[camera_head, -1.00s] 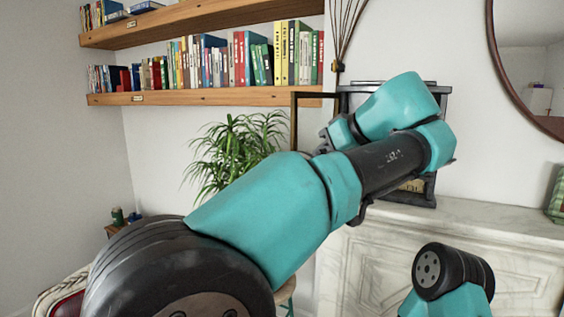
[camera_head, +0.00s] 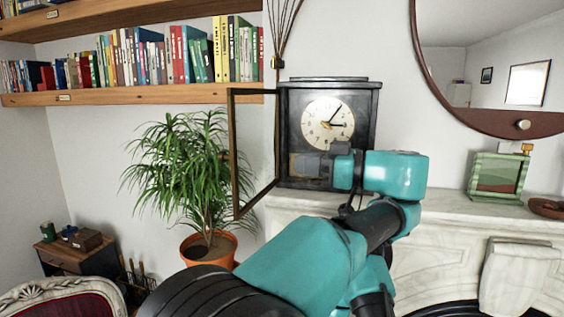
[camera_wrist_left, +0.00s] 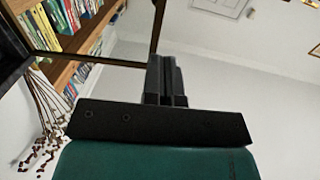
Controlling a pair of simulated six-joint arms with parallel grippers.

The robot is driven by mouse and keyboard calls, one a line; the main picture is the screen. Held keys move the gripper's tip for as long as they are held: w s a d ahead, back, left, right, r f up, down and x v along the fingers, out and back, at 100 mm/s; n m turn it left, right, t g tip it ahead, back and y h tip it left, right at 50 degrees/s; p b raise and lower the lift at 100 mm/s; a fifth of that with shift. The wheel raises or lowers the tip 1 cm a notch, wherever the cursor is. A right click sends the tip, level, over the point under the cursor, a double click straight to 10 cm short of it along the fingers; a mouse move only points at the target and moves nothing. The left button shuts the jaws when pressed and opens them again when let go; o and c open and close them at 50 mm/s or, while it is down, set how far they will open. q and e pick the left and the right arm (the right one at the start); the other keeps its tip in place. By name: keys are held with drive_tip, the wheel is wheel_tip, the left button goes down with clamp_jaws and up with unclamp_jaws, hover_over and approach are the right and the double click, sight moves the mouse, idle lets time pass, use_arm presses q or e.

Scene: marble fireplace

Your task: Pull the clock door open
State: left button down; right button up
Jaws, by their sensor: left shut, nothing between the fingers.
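The dark clock (camera_head: 361,105) with a round cream dial stands on the white mantel in the head view. Its thin framed door (camera_head: 232,150) is swung wide open to the left, standing out from the clock's left side, with the plant seen through it. My left gripper (camera_head: 303,165) is in front of the lower part of the clock, to the right of the open door, and hides part of the case below the dial. In the left wrist view the fingers (camera_wrist_left: 167,68) are closed together and empty, with dark bars of the door frame (camera_wrist_left: 158,25) beyond them. My right gripper is not in view.
A potted plant (camera_head: 190,160) stands left of the clock, behind the door. Bookshelves (camera_head: 170,95) are at upper left.

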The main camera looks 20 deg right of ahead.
sight(236, 158)
use_arm(q)
drive_tip(key=x, duration=1.3)
drive_tip(key=shift+a, duration=0.15)
